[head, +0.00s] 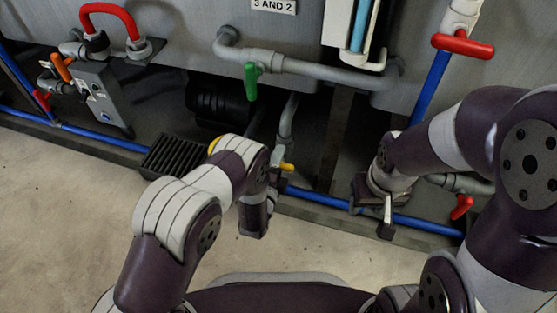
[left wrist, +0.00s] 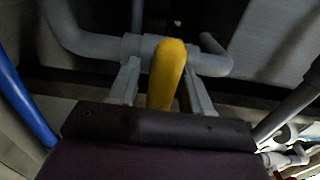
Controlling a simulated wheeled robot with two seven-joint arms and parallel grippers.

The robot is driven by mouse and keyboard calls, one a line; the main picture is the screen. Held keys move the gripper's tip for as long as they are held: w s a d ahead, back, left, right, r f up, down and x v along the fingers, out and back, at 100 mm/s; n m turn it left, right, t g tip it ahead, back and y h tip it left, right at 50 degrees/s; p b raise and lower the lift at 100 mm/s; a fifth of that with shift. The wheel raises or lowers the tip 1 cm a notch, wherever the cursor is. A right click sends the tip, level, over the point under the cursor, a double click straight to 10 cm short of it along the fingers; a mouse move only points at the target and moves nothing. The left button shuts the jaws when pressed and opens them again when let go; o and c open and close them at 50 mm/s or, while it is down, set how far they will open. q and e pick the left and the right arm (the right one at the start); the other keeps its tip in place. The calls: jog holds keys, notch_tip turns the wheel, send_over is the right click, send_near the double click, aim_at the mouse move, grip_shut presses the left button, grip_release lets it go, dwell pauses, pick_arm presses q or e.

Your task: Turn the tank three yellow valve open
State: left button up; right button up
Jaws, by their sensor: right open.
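The yellow valve handle (head: 287,167) shows just right of my left wrist in the head view, on grey pipework under the tank. In the left wrist view the yellow handle (left wrist: 167,75) stands between the two fingers of my left gripper (left wrist: 162,85). The fingers are apart, with a narrow gap visible on the left side of the handle. In the head view my left gripper (head: 270,190) is mostly hidden by its own wrist. My right gripper (head: 387,212) is open and empty, pointing down near the blue floor pipe.
A green valve handle (head: 250,82) hangs above. Red handles (head: 463,46) (head: 461,207) are at the right. A blue pipe (head: 325,201) runs along the floor. A black grate (head: 172,157) and a grey control box (head: 102,95) are at the left. The front floor is clear.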

pick_arm(q)
grip_shut()
jog(key=n+p, duration=0.2)
jog(key=n, duration=0.1)
jog(key=shift+r+n, duration=0.1)
jog(key=shift+n, duration=0.3)
jog(key=n+p, duration=0.1)
jog(key=n, duration=0.3)
jog(key=shift+n, duration=0.3)
jog(key=n+p, duration=0.1)
jog(key=n, duration=0.3)
jog(key=shift+n+p, duration=0.3)
jog(key=shift+p, duration=0.05)
jog(key=n+p, duration=0.1)
jog(key=n, duration=0.3)
jog(key=shift+n, duration=0.4)
jog(key=shift+f, duration=0.2)
jog(key=shift+s, duration=0.1)
